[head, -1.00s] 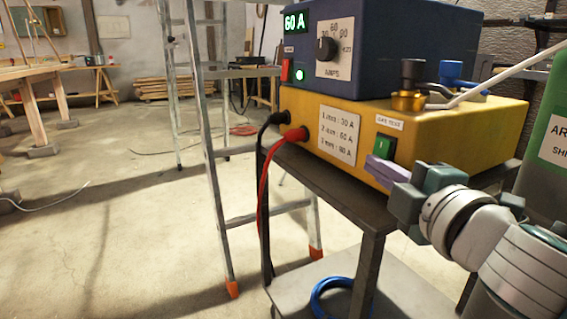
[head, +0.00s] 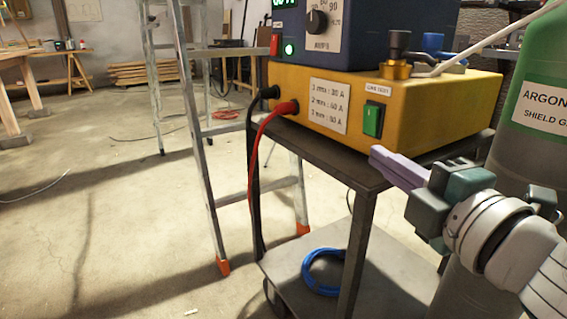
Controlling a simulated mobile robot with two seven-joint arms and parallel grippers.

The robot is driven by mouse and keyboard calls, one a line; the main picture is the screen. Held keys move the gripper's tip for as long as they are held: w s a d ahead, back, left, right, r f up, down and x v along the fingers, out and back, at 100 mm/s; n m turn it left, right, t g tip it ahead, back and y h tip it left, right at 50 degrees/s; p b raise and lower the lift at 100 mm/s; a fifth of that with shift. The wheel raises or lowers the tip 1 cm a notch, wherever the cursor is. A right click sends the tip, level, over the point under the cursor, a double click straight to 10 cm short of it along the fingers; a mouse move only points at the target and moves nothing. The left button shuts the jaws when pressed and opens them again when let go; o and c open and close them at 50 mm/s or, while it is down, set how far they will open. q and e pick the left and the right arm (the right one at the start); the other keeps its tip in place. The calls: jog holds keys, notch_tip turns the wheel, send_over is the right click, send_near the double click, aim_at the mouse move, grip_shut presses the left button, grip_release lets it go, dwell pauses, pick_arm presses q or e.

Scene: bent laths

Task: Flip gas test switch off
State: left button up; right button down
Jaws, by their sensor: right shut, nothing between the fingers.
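The gas test switch (head: 373,119) is a green rocker on the front of the yellow box (head: 450,110), below a small white label. My right gripper (head: 374,152) has pale purple fingers, which are shut and empty. Its tips are below the switch in the picture, near the cart's top edge, and look apart from the switch. The switch is fully in view; which way its rocker is tilted is too small to tell. My left gripper is not in view.
The yellow box stands on a dark cart (head: 345,172) under a blue welding unit (head: 350,30). A green argon cylinder (head: 540,90) stands at the right. Red (head: 262,130) and black cables hang at the box's left. A ladder (head: 195,130) stands left of the cart.

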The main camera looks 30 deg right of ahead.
jog(key=s, duration=0.1)
jog(key=s+a, duration=0.1)
jog(key=s, duration=0.1)
jog(key=shift+f, duration=0.1)
dwell(0.4)
